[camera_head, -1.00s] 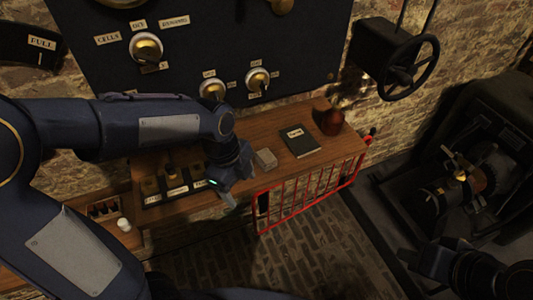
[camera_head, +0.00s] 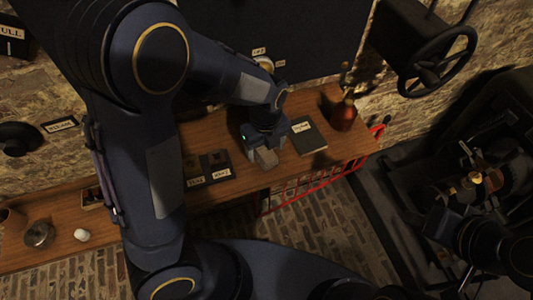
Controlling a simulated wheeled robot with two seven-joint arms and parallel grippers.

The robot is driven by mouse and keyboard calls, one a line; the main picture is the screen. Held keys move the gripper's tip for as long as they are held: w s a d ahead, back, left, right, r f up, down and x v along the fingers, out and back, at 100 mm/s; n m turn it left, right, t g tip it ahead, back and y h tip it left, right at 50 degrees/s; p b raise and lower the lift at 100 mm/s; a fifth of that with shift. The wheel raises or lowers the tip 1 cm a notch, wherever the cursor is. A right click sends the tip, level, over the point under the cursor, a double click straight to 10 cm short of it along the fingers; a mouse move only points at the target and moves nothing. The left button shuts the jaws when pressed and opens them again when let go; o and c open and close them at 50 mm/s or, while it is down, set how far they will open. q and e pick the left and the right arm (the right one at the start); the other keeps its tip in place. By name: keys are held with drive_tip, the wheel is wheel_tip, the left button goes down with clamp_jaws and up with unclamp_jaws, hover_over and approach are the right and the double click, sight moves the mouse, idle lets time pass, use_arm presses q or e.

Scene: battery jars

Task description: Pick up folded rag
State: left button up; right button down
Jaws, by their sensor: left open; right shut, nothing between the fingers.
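The folded rag (camera_head: 266,158) is a small pale grey-beige block on the wooden shelf, left of the dark book. My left gripper (camera_head: 258,146) is over the shelf, right at the rag's upper left side. Its jaws are open, but its wrist hides most of the fingers. I cannot tell whether the fingers touch the rag. My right gripper (camera_head: 440,226) is at the lower right, dark and far from the shelf. It is shut and empty.
A labelled dark book (camera_head: 308,138) and a brown jar (camera_head: 343,114) stand right of the rag. A red rail (camera_head: 312,186) runs below the shelf's front. Labelled dark holders (camera_head: 216,164) sit to the left. A handwheel (camera_head: 438,48) juts out at upper right.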

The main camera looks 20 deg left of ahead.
sight(266, 154)
use_arm(q)
drive_tip(key=f, duration=0.2)
drive_tip(key=shift+w+f, duration=0.2)
drive_tip(key=shift+f, duration=0.65)
drive_tip(key=c, duration=1.1)
drive_tip(key=shift+o, duration=0.2)
drive_tip(key=shift+r, duration=0.1)
